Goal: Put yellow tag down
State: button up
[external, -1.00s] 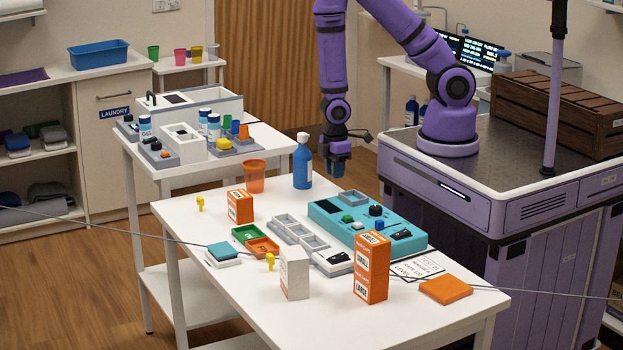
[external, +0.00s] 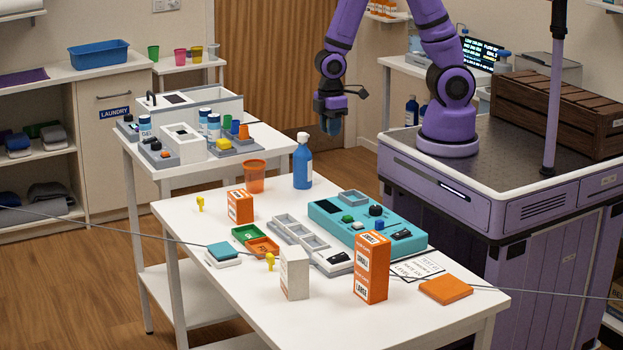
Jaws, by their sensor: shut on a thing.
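Two small yellow tags stand on the white table (external: 345,320) in the external view. One yellow tag (external: 200,204) is near the far left edge. The other yellow tag (external: 270,262) stands beside the orange tray and behind a white box. My gripper (external: 331,124) is high up, behind the table's far edge and well away from both tags. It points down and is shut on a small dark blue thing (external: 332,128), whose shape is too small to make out. I see no yellow in the jaws.
A blue bottle (external: 302,162) and an orange cup (external: 254,177) stand at the table's far edge. A teal panel (external: 335,223), orange boxes (external: 371,267), green tray (external: 247,233) and orange tray (external: 263,247) crowd the middle. The near table corner is clear.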

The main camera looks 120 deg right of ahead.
jog(key=w+a+n, duration=0.5)
jog(key=w+a, duration=0.8)
jog(key=a, duration=0.3)
jog(key=w+a+n, duration=0.2)
jog(key=a, duration=0.8)
jog(key=w+a+n, duration=0.1)
jog(key=w+a, duration=0.1)
jog(key=a, duration=0.8)
send_over(294, 253)
notch_tip(294, 253, down, 6)
jog(key=shift+f, duration=1.95)
jog(key=shift+f, duration=0.15)
jog(key=o, duration=0.9)
